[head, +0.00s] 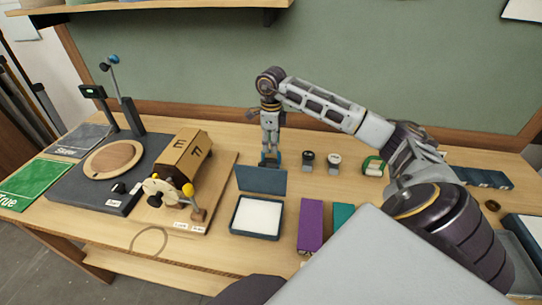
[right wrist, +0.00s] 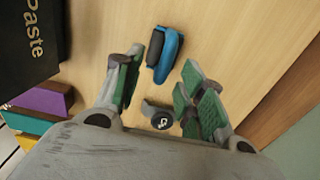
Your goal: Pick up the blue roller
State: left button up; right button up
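The blue roller (right wrist: 171,52), blue with a dark part, lies on the table in the right wrist view. In the head view only bits of blue (head: 278,157) show at my right fingertips, and the gripper hides the rest. My right gripper (head: 270,158) points down at the table behind the dark blue lid. The roller lies just beyond the fingertips, roughly in line with the gap. I cannot tell whether they touch. My left gripper is not in view.
Purple (head: 311,225) and teal (head: 342,214) blocks lie nearby.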

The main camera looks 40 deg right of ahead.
aim_at(271, 158)
dwell(0.3)
jog(key=shift+w+d+f+p, duration=0.15)
jog(key=shift+f+p, duration=0.1)
jog(key=shift+f, duration=1.05)
jog(key=shift+w+d+f+p, duration=0.1)
jog(key=shift+f+p, duration=0.1)
jog(key=shift+f, duration=1.1)
grip_shut()
